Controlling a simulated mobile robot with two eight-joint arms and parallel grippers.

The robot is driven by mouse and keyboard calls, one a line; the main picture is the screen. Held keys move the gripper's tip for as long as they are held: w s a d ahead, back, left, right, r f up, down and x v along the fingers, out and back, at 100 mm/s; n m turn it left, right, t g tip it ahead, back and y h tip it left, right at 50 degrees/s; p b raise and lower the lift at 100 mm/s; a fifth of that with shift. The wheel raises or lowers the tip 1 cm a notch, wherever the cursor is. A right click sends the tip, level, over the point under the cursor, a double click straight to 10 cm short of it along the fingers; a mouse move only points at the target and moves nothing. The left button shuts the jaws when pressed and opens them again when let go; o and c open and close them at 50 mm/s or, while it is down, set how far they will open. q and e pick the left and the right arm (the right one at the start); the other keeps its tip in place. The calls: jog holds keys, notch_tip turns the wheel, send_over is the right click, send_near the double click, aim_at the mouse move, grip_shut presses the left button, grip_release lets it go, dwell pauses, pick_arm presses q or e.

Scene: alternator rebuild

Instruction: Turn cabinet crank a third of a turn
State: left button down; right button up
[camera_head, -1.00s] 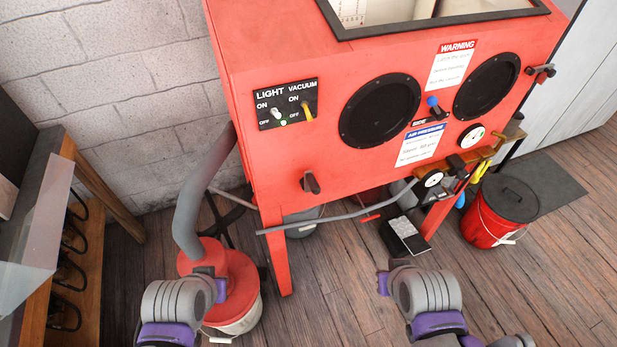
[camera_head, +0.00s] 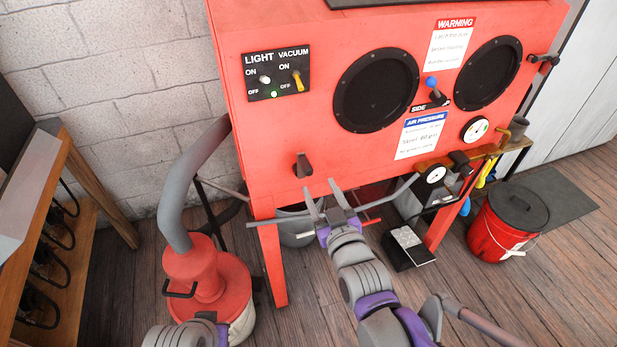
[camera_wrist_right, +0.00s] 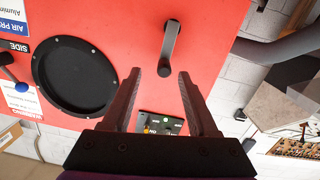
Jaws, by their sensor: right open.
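The dark crank (camera_head: 303,165) sticks out from the lower left of the red cabinet's front (camera_head: 275,130). In the right wrist view the crank (camera_wrist_right: 170,45) appears as a dark bar, its free end in line with the gap between the fingertips. My right gripper (camera_head: 320,187) is open and empty, just below and right of the crank in the head view. In the right wrist view its two fingers (camera_wrist_right: 160,75) are spread, and no contact with the crank shows. My left gripper (camera_head: 212,330) is low at the bottom left, mostly cut off, its fingers not clear.
A red vacuum (camera_head: 205,275) with a grey hose stands left of the cabinet. A switch panel (camera_head: 276,75) and two round black ports sit above the crank. A grey bar (camera_head: 375,205) crosses below the cabinet. A red bucket (camera_head: 508,225) stands at right.

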aim_at(302, 157)
jog(key=shift+w+a+r+t, duration=0.3)
jog(key=shift+w+a, duration=0.05)
jog(key=shift+a, duration=0.25)
jog(key=x, duration=1)
jog(key=shift+w+a+b, duration=0.1)
jog(key=shift+w+b, duration=0.15)
jog(key=shift+b, duration=0.15)
grip_shut()
dwell(0.4)
